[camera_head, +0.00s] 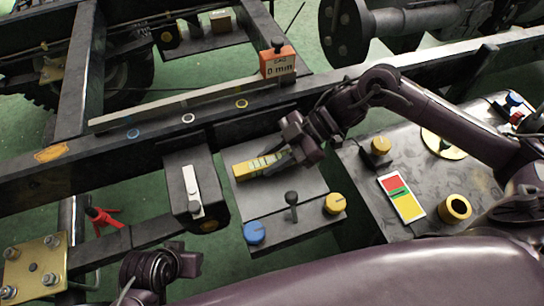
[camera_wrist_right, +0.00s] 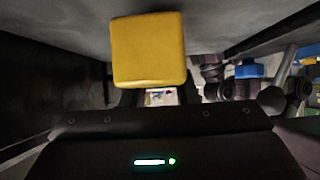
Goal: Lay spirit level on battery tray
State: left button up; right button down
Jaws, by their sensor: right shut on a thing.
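The yellow spirit level (camera_head: 256,166) is over the left part of the grey battery tray (camera_head: 308,182) in the head view. My right gripper (camera_head: 284,157) is shut on its right end. In the right wrist view, the level's yellow end (camera_wrist_right: 148,50) fills the upper middle, above the dark gripper body. I cannot tell whether the level touches the tray surface, as the gap is too small to judge.
A blue knob (camera_head: 254,233), a black lever (camera_head: 292,199) and a yellow knob (camera_head: 335,203) stand along the tray's front. A dark box (camera_head: 190,180) is to its left. A chassis rail with an orange gauge (camera_head: 278,63) runs behind. A red-yellow card (camera_head: 402,197) lies at right.

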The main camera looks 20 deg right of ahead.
aim_at(280, 156)
pick_arm(q)
jog(key=shift+f+b, duration=0.3)
pick_arm(e)
jog(key=shift+f, duration=0.6)
jog(key=c, duration=1.1)
grip_release()
jog(key=shift+o, duration=0.2)
jog(key=p+v, duration=0.1)
jog(key=v, duration=0.6)
jog(key=shift+d+r, duration=0.25)
jog(key=shift+d, duration=0.05)
pick_arm(q)
jog(key=shift+s+a+r, duration=0.15)
jog(key=shift+a+r, duration=0.25)
